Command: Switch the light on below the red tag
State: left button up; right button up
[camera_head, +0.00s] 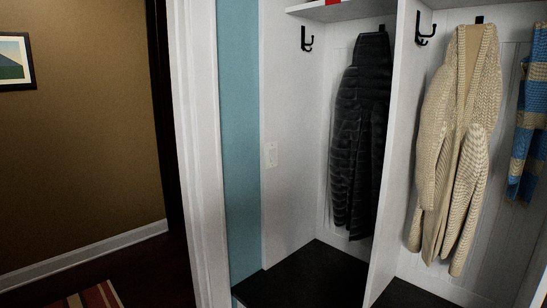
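The switch's position is too small to tell. Neither of my grippers is in view.
A black puffer jacket (362,130), a cream cardigan (456,140) and a striped scarf (528,120) hang in the white locker unit. A dark bench (305,278) runs below. A white door frame (200,150) and doorway are at left.

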aim_at(272, 152)
jog(key=i+j, duration=0.45)
jog(key=i+j+u, duration=0.1)
jog(key=i+j, duration=0.35)
jog(key=i, duration=0.25)
jog(key=i+j, duration=0.4)
jog(key=i, duration=0.2)
jog(key=j+u, duration=0.05)
